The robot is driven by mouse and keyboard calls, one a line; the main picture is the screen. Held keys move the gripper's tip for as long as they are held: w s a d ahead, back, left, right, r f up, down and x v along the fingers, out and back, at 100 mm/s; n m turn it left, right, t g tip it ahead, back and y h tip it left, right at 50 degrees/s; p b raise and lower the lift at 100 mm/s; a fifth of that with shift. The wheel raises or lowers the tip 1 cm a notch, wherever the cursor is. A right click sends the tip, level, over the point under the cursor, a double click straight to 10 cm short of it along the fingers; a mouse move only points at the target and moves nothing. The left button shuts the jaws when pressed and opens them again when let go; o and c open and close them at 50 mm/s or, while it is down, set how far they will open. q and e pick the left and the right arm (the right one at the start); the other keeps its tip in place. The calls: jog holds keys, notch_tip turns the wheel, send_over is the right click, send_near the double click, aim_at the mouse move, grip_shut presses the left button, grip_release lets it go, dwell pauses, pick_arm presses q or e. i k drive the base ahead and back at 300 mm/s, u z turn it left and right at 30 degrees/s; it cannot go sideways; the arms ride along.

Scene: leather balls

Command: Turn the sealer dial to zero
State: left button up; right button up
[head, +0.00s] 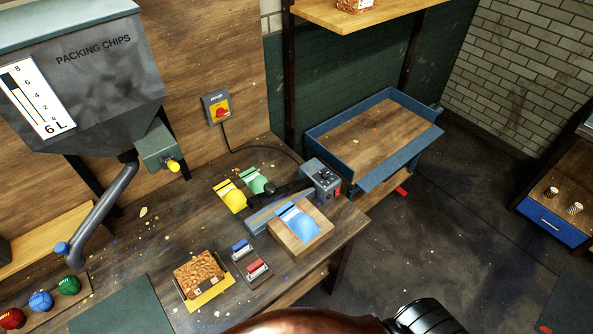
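The sealer is a grey-blue bench machine whose control box (322,180) stands near the right end of the workbench, with a long sealing bar (266,213) reaching left from it. A small dark dial (325,177) shows on top of the box, too small to read its setting. A red switch (337,191) is on the box's side. A wall box (217,108) with a yellow plate and red knob hangs behind, with a black cable running toward the sealer. Neither gripper's fingers show; only brown and black parts of my own body are at the bottom edge.
A wooden block (301,242) with a blue-and-white packet (298,221) stands in front of the sealer. Yellow (231,196) and green (254,179) packets lie behind its bar. Stamps and a brown block (200,273) are nearer. A blue-rimmed tray (372,181) is at right.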

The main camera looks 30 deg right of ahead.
aim_at(325, 174)
jog(key=u, duration=1.6)
jog(key=k, duration=1.05)
jog(key=z, duration=1.45)
